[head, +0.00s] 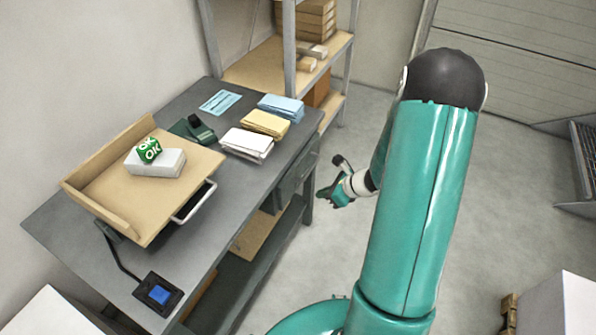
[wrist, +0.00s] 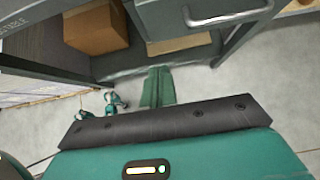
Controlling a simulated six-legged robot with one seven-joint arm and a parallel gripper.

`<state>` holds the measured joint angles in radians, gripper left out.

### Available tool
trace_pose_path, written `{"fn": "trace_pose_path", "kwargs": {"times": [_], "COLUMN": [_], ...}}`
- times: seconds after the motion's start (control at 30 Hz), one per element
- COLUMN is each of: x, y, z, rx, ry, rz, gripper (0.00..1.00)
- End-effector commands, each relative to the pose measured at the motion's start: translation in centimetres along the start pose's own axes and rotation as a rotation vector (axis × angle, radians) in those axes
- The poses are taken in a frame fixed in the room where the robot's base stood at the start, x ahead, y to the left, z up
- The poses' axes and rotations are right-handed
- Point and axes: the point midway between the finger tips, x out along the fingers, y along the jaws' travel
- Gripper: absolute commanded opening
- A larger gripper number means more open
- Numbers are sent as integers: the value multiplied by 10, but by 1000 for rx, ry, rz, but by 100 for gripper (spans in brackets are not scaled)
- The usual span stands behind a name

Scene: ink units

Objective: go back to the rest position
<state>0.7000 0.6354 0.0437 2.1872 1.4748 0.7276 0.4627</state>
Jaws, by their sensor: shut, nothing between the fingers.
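My gripper (head: 334,194) is in the head view, beside the right side of the grey workbench (head: 62,227) and apart from it, over bare floor. In the wrist view the green fingers (wrist: 158,88) are together with nothing between them. The bench underside and a cardboard box (wrist: 96,28) on its lower shelf are in front of them. My teal arm hides part of the floor in the head view.
A shelf rack (head: 290,50) stands behind.

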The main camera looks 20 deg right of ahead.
Motion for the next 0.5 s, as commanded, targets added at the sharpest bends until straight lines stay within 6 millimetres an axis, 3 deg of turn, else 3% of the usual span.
{"fn": "trace_pose_path", "kwargs": {"times": [0.27, 0.37, 0.5], "x": [-3, -11, -31], "y": [2, 11, 36], "z": [6, 26, 73], "rx": [-27, -130, -397], "ry": [0, 2, 15], "rz": [6, 28, 87], "gripper": [0, 0, 0]}}
